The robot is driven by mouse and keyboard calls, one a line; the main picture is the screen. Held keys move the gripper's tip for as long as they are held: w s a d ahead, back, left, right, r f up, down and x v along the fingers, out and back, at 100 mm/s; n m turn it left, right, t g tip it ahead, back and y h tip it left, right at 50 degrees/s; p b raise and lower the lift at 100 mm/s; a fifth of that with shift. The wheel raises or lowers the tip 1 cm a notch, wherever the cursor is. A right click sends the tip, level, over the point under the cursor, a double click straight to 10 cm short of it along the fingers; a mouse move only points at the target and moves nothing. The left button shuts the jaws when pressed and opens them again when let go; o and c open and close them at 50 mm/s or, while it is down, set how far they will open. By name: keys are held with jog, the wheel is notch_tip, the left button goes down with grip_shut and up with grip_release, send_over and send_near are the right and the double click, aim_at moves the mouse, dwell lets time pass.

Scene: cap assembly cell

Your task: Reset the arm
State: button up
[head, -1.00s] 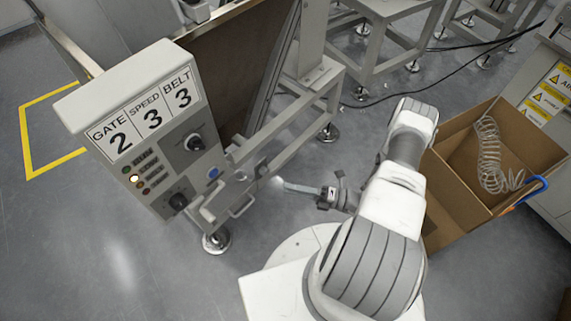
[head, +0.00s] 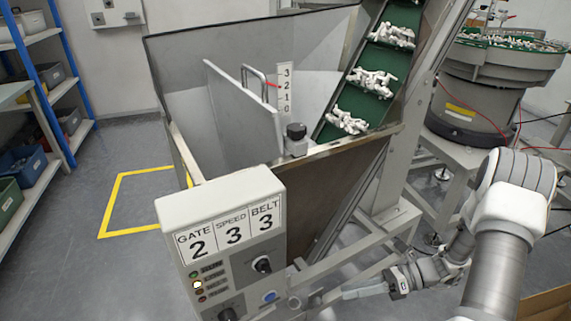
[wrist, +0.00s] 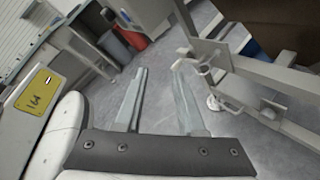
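My gripper (head: 347,295) is at the lower right of the head view, beside the control panel (head: 178,216) and to the right of its blue button (head: 270,297). In the wrist view my gripper (wrist: 162,78) has its two pale fingers apart, with only floor and background visible between them. It holds nothing that I can see. My arm (head: 500,220) reaches in from the right, bent, its lower part cut off by the frame. The panel reads GATE 2, SPEED 3, BELT 3, and one lamp (head: 197,285) glows.
A hopper (head: 160,90) with a gate plate (head: 240,115) stands behind the panel. A green conveyor (head: 350,95) carries white parts. A bowl feeder (head: 475,85) stands at right. A cardboard box (head: 545,308) edges in below my arm. Metal frame bars (wrist: 270,90) lie right in the wrist view.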

jog(key=s+a+r+n+t+h, duration=0.15)
jog(key=s+r+n+h, duration=0.3)
jog(key=r+n, duration=0.45)
jog(key=s+r+n+t+h, duration=0.3)
jog(key=s+r+n+h, duration=0.15)
jog(key=r+n, duration=0.5)
jog(key=s+a+r+n+t+h, duration=0.15)
jog(key=s+r+n+h, duration=0.35)
jog(key=r, duration=0.6)
notch_tip(320, 180, up, 22)
jog(key=w+n+p, duration=0.1)
jog(key=p, duration=2)
jog(key=shift+d+r+n+h+p, duration=0.15)
jog(key=shift+d+n+h+p, duration=0.2)
jog(key=shift+d+h+p, duration=0.05)
jog(key=shift+w, duration=0.1)
